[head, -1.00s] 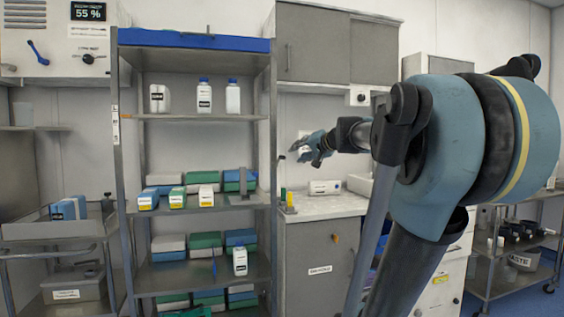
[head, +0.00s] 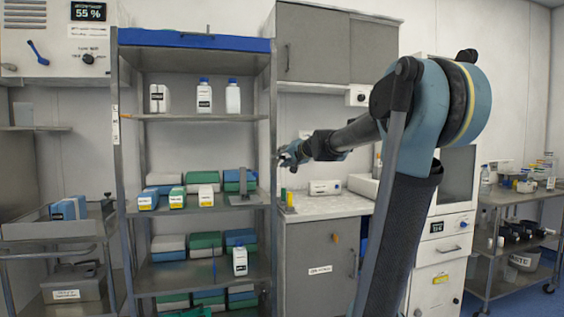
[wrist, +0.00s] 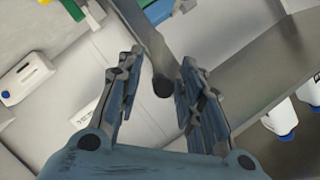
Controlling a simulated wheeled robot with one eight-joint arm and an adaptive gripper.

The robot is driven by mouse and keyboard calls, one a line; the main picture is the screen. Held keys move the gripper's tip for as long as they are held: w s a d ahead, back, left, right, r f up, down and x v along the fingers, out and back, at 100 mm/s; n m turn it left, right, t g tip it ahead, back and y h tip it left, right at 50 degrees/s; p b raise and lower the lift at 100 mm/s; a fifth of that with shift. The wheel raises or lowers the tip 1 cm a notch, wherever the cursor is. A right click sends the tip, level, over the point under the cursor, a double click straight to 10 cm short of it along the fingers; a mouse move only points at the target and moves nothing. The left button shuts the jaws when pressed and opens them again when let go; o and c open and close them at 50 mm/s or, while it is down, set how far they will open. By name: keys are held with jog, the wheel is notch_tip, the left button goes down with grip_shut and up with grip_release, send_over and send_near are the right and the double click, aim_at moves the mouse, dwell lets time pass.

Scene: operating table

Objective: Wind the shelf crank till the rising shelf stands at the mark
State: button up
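In the wrist view a dark round knob (wrist: 163,88) shows between the fingers of my gripper (wrist: 160,65), by a grey metal bar or post (wrist: 147,35). It looks like the crank's handle. The fingers are open and apart, one on either side; I cannot tell whether they touch it. In the head view my gripper (head: 284,158) is at the right post of the tall rack (head: 272,120), and the crank is hidden or too small there. The rack has several shelves; a middle shelf (head: 160,211) bears boxes.
White bottles (head: 204,96) stand on the upper shelf (head: 180,117). A counter (head: 330,205) with yellow and green items and a white box (head: 325,187) lies right of the rack. A cart (head: 50,232) stands at left, a trolley (head: 510,245) at right.

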jog(key=shift+w+a, duration=0.1)
grip_shut()
dwell(0.4)
jog(key=shift+w+d+f+m+t+y, duration=0.1)
jog(key=shift+d+f+m+t+y, duration=0.45)
jog(key=shift+m, duration=1.8)
jog(key=shift+w+d+f+m+t+y, duration=0.1)
jog(key=shift+f+m+t+y, duration=0.7)
jog(key=shift+m, duration=1.5)
jog(key=shift+w+d+f+m+t+y, duration=0.1)
jog(key=shift+d+f+m+t+y, duration=0.25)
jog(key=shift+f+m+t, duration=1.35)
jog(key=shift+r+m+g, duration=0.45)
jog(key=shift+m+g, duration=0.4)
